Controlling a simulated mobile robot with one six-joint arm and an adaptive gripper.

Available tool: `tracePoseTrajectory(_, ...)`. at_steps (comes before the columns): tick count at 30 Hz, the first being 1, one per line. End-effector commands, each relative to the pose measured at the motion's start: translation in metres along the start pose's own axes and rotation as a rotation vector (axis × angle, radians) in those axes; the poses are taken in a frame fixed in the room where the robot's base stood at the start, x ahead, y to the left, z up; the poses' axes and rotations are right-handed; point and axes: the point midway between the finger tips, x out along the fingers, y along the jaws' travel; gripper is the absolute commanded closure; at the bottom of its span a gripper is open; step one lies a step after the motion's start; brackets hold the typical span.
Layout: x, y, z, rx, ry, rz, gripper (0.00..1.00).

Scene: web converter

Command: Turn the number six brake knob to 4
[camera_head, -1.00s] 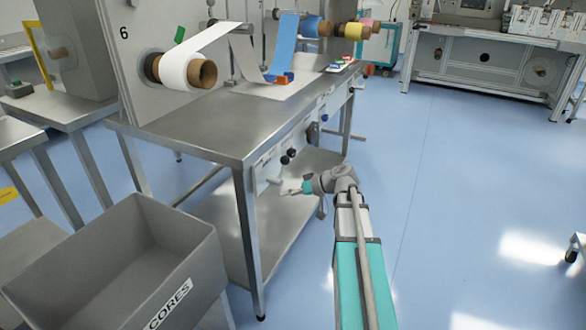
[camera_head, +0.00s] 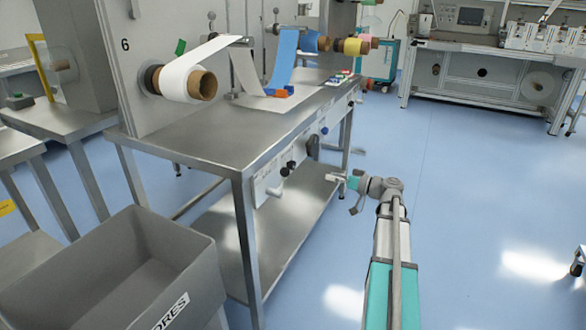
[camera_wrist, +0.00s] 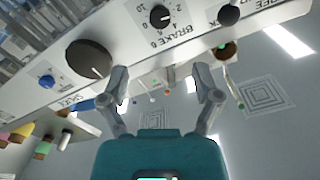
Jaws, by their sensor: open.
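In the wrist view, the brake knob (camera_wrist: 160,15) is a small black knob on the pale panel, with a ring of numbers and the label "BRAKE 6" (camera_wrist: 180,36) turned over in the picture. I cannot tell which number it points at. My gripper (camera_wrist: 160,88) is open and empty, its two fingers spread below the panel's edge in the picture and apart from the brake knob. In the head view, my gripper (camera_head: 340,188) is to the right of the steel table's front panel (camera_head: 264,186). The brake knob is too small to tell from its neighbours there.
A larger black knob (camera_wrist: 88,58), a blue button (camera_wrist: 47,82) and another round black control (camera_wrist: 228,15) sit near the brake knob. A grey cores bin (camera_head: 115,270) stands at lower left in the head view.

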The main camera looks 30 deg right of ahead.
Motion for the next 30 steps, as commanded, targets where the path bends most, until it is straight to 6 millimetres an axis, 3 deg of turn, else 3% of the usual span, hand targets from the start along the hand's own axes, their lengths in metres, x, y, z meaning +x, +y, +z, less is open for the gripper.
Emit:
tracePoseTrajectory(7,0.007,0.0,0.0,0.001,-0.001,-0.001,0.19)
tracePoseTrajectory(14,0.026,0.0,0.0,0.001,-0.002,-0.002,0.19)
tracePoseTrajectory(30,0.102,0.001,0.0,0.001,-0.002,-0.002,0.19)
